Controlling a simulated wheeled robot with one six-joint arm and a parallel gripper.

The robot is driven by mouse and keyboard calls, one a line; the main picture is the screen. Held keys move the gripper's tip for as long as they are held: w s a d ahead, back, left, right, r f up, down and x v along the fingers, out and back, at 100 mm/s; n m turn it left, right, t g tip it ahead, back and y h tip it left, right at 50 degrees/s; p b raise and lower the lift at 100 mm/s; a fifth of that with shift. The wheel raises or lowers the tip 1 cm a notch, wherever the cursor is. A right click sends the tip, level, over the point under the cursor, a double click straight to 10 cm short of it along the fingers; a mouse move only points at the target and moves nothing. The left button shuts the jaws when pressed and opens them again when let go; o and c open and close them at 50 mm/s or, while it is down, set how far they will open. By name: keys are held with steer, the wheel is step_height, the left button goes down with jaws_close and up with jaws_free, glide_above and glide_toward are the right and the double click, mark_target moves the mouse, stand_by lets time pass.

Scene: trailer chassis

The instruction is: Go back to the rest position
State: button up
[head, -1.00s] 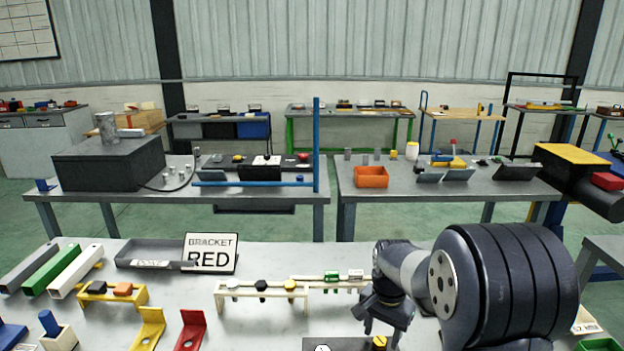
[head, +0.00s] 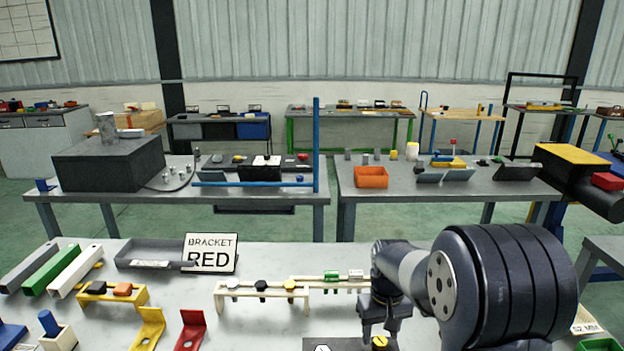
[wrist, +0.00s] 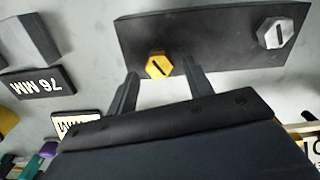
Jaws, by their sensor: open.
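My gripper (head: 379,325) is at the right of the near table in the head view, pointing down. In the wrist view its two fingers (wrist: 160,82) are apart with nothing held between them. A yellow hex piece (wrist: 159,65) with a dark slot sits on a dark plate (wrist: 215,45), just beyond the fingertips. It also shows in the head view (head: 380,343), just below the gripper. A silver hex piece (wrist: 275,33) sits at the other end of the plate.
Cream racks (head: 262,291) holding small pieces stand left of my gripper. A sign reading BRACKET RED (head: 210,253) stands by a grey tray (head: 150,254). Yellow (head: 149,327) and red (head: 191,331) brackets lie at the front.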

steer(key=shift+n, duration=1.9)
steer(key=shift+s, duration=0.1)
